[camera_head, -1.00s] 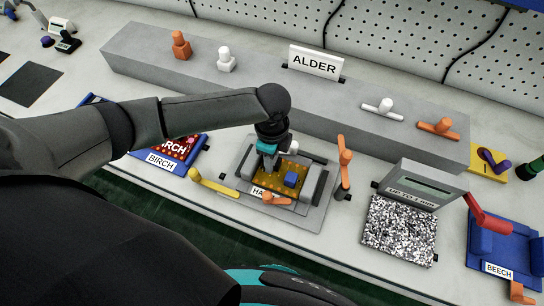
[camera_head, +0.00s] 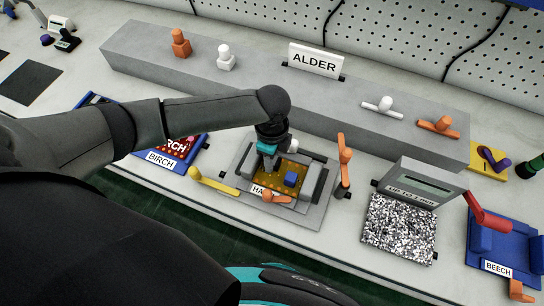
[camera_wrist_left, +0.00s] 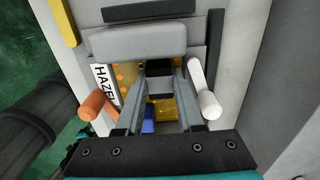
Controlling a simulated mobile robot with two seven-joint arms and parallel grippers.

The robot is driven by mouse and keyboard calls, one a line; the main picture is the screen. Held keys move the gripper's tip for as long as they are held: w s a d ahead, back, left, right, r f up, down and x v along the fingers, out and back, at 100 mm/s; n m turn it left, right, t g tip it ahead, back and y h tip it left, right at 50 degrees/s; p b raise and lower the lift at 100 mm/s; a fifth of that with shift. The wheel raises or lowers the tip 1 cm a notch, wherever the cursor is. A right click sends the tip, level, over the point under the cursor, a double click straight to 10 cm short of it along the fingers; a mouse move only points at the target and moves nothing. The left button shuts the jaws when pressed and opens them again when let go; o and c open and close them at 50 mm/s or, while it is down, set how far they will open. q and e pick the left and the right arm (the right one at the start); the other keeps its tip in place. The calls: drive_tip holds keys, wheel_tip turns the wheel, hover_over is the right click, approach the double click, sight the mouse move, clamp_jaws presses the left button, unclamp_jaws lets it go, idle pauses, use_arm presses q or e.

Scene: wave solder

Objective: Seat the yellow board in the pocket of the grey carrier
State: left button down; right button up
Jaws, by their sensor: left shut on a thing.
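The yellow board (camera_head: 291,168), carrying a blue block (camera_head: 291,179), lies over the pocket of the grey carrier (camera_head: 312,214), between its two raised side bars. I cannot tell whether it sits flush. My left gripper (camera_head: 268,162) reaches down over the board's left part. In the left wrist view its fingers (camera_wrist_left: 160,97) are shut on a dark, pale-edged part standing on the board (camera_wrist_left: 165,109); the fingers hide much of the board. The carrier has a HAZEL label (camera_wrist_left: 104,83), an orange lever (camera_wrist_left: 94,106) and a white lever (camera_wrist_left: 208,103). My right gripper is not in view.
A blue BIRCH carrier (camera_head: 160,159) with a red board lies left, and a blue BEECH carrier (camera_head: 500,240) right. A yellow lever (camera_head: 215,183) and an orange lever (camera_head: 344,160) flank the grey carrier. A long grey ledge (camera_head: 200,75) runs behind it. A speckled pad (camera_head: 399,228) lies right.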

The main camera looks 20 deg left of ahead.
use_arm(q)
drive_tip(key=shift+p, duration=0.4)
idle(0.3)
drive_tip(key=shift+c, duration=2.3)
unclamp_jaws()
drive_tip(key=shift+w+r, duration=0.1)
drive_tip(key=shift+r, duration=0.25)
wheel_tip(320, 180, up, 15)
drive_tip(key=p, duration=0.3)
drive_tip(key=shift+f, duration=0.2)
